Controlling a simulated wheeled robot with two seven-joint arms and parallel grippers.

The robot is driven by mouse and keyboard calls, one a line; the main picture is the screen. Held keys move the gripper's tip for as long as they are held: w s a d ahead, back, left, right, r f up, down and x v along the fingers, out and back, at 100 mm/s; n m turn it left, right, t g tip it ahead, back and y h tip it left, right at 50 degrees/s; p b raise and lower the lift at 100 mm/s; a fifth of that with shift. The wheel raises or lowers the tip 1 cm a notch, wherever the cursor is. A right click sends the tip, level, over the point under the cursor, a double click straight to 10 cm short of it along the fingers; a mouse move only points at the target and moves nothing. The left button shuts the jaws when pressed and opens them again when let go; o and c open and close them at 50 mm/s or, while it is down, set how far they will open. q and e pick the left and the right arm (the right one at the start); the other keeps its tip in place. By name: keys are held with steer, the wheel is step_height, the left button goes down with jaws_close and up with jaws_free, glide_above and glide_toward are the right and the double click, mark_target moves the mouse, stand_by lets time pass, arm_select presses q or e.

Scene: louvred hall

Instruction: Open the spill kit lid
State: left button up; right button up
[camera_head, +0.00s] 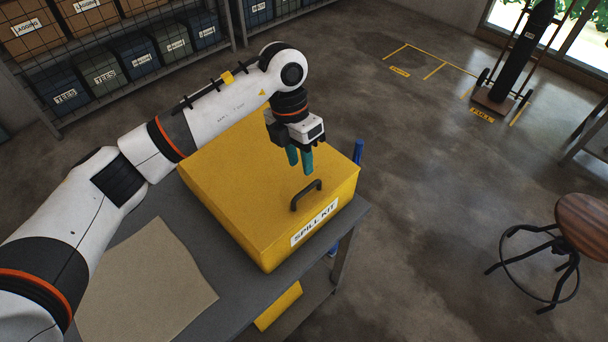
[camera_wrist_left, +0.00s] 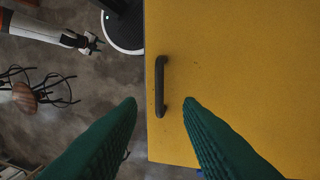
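The yellow spill kit (camera_head: 240,190) sits on a grey table with its lid down. A black handle (camera_head: 306,195) stands on the lid near the labelled front edge; it also shows in the left wrist view (camera_wrist_left: 160,86). My left gripper (camera_head: 300,162) is above the lid, just behind the handle in the head view, with its green fingers apart and empty. In the left wrist view the handle lies beyond the fingertips (camera_wrist_left: 160,103), in the gap between them. My right gripper (camera_wrist_left: 92,43) shows small in the left wrist view, off to the side, its fingers apart.
A tan sheet (camera_head: 145,285) lies on the table (camera_head: 228,291) left of the kit. A wooden-topped stool (camera_head: 580,220) stands at right. Shelves with bins (camera_head: 140,60) fill the back left. A cylinder trolley (camera_head: 515,65) stands far right. Open floor lies between.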

mark_target(306, 189)
arm_select(q)
steer(key=f, duration=0.1)
steer(key=f+p, duration=0.1)
steer(key=f, duration=0.1)
steer(key=s+f, duration=0.1)
steer(key=f, duration=0.1)
steer(key=shift+d+f+p, duration=0.25)
steer(key=shift+d+p, duration=0.15)
steer(key=shift+f, duration=0.55)
jaws_close()
